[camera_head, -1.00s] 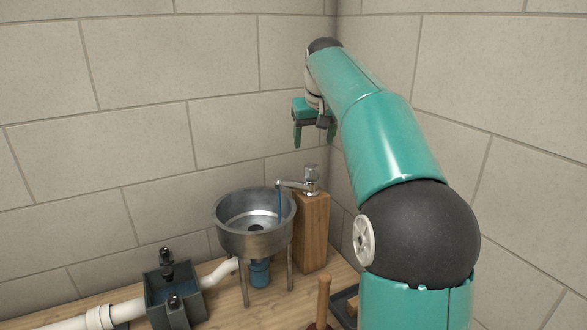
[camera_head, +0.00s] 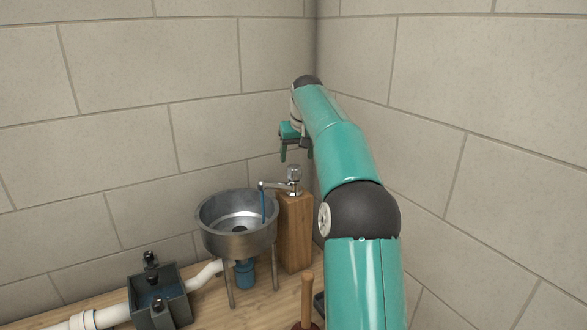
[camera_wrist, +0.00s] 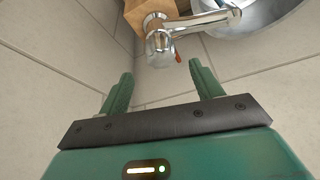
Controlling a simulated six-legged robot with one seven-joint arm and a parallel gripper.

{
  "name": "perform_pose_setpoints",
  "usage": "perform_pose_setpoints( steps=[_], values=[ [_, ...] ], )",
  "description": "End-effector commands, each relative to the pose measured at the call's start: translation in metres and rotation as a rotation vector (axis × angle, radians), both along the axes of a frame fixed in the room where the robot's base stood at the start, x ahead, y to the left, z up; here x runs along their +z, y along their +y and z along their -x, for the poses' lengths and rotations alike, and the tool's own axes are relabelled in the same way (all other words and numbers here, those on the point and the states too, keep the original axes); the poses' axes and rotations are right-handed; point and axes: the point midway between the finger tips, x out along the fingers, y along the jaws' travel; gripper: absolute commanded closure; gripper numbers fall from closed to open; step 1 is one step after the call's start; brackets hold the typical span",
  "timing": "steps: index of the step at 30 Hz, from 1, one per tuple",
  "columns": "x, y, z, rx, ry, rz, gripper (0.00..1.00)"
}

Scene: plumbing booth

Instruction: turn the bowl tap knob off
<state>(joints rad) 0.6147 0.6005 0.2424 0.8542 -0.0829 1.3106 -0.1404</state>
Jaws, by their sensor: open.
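The bowl tap knob (camera_head: 294,173) is a clear faceted handle on top of the chrome tap (camera_head: 280,186). The tap stands on a wooden post (camera_head: 295,235), and a blue stream runs from its spout into the steel bowl (camera_head: 240,243). In the wrist view the knob (camera_wrist: 160,47) shows beyond the fingertips, with a small red mark at its right side. My gripper (camera_head: 295,155) is above the tap, pointing down. In the wrist view my gripper (camera_wrist: 158,80) is open and empty, its two green fingers apart, with the knob ahead of the gap between them.
Block walls meet in a corner close behind the tap. A dark open box (camera_head: 160,297) with black fittings and a white pipe (camera_head: 100,317) are at lower left. A wooden-handled plunger (camera_head: 307,297) stands in front of the post.

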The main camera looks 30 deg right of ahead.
Motion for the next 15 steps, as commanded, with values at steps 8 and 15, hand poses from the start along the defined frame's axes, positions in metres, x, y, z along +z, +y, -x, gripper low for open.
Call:
perform_pose_setpoints(
  steps=[8, 15],
  values=[
    [-0.046, -0.004, -0.019, 0.002, 0.002, -0.001, 0.35],
    [-0.060, -0.004, -0.025, 0.003, 0.000, 0.000, 0.35]
  ],
)
